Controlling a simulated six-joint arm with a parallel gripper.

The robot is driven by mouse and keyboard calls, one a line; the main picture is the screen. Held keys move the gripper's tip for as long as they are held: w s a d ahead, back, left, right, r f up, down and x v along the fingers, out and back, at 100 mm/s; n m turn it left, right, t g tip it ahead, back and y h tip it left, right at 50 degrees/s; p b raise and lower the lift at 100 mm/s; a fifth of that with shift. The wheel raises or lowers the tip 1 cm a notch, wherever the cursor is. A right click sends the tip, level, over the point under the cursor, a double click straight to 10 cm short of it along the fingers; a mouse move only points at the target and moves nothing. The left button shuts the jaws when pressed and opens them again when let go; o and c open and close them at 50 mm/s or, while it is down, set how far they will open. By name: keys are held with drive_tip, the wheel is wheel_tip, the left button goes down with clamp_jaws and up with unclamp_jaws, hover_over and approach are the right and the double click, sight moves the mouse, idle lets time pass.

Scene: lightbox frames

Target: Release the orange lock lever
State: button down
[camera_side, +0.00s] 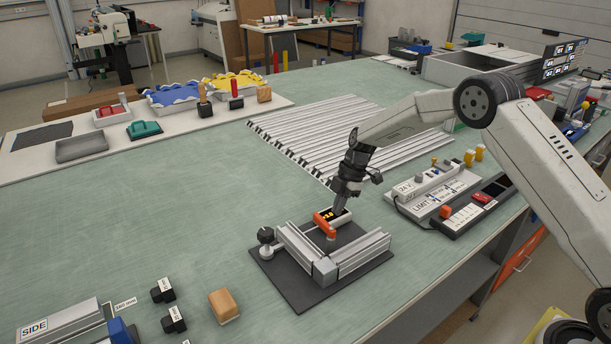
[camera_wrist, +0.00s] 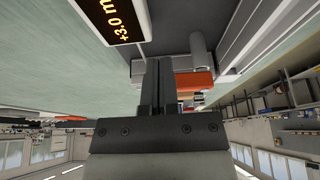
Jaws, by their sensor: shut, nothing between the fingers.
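The orange lock lever (camera_side: 326,225) is on a small fixture with aluminium profiles (camera_side: 300,246) on a dark base plate (camera_side: 290,289). In the wrist view an orange part (camera_wrist: 196,80) shows just right of my fingers. My gripper (camera_side: 338,209) points down at the fixture, close beside the lever. Its fingers (camera_wrist: 157,88) are together with nothing between them. I cannot tell whether they touch the lever. A small display (camera_side: 335,216) with amber digits sits by the lever; it reads "+3.0 m" in the wrist view (camera_wrist: 116,18), cut off at the edge.
A black knob (camera_side: 266,236) stands at the fixture's left corner. A 24 V box (camera_side: 432,187) and a dark control strip (camera_side: 475,207) lie to the right. Long aluminium profiles (camera_side: 335,130) lie behind. A wooden block (camera_side: 224,304) is at the front.

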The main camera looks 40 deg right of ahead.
drive_tip(key=v, duration=1)
drive_tip(key=shift+s+d, duration=0.15)
drive_tip(key=shift+d, duration=0.05)
drive_tip(key=s+a+m+t+h, duration=0.1)
drive_tip(key=s+a+m+h, duration=0.1)
drive_tip(key=s+m, duration=0.7)
drive_tip(key=s+a+f+m+t+h, duration=0.1)
drive_tip(key=s+m, duration=0.8)
drive_tip(key=s, duration=0.9)
drive_tip(key=shift+a+f+t+h, duration=0.3)
drive_tip(key=shift+a+h, duration=0.4)
drive_tip(key=shift+a, duration=0.4)
